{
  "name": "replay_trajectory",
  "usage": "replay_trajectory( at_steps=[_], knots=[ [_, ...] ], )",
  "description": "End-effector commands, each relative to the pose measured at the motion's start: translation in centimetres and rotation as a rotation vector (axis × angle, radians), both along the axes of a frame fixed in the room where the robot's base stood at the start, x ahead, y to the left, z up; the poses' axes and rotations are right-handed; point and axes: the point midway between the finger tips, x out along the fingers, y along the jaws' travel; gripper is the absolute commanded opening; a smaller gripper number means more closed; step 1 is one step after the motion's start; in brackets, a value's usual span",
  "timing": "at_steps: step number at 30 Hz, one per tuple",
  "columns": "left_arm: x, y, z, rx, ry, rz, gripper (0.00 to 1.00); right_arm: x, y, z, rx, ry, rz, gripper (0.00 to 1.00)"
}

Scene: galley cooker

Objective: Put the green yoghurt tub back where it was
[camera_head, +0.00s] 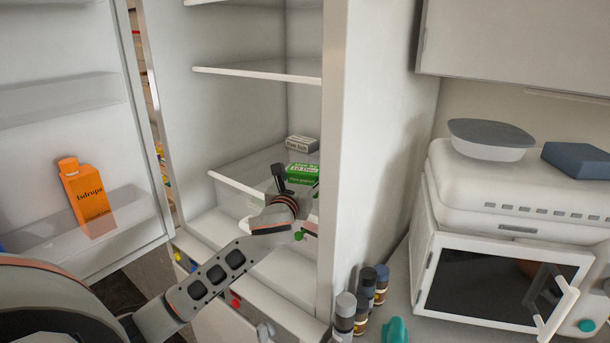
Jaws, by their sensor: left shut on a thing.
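The green yoghurt tub (304,172), a green block shape with white print, is inside the open fridge, above the clear drawer near the right wall. My left gripper (291,186) reaches into the fridge and is shut on the tub. One dark finger shows at the tub's left side; the other finger is mostly hidden. I cannot tell whether the tub's underside touches anything. My right gripper is not in view.
A grey-white labelled box (302,144) sits just behind the tub. A shelf (260,72) crosses above with free room below it. The open fridge door (75,120) holds an orange bottle (86,195). Jars (345,312) and a microwave (497,285) stand right.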

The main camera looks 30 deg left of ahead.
Motion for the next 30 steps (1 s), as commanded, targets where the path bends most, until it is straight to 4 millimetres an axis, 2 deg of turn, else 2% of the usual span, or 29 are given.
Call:
replay_trajectory(
  at_steps=[11,12,13,25,30],
  knots=[
    [0.0,0.0,-0.3,0.001,-0.002,0.0,0.26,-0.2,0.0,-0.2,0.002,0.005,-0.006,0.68],
    [0.0,0.0,-0.3,0.0,-0.001,0.0,0.66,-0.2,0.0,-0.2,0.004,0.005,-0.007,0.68],
    [0.0,0.0,-0.3,0.0,-0.001,0.0,0.74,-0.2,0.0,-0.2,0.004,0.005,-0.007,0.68],
    [0.0,0.0,0.0,-0.001,-0.001,0.0,0.75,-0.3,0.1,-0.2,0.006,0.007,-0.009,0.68],
    [-1.8,-0.7,-0.2,0.001,0.0,-0.002,0.75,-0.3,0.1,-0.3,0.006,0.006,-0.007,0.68]
  ],
)
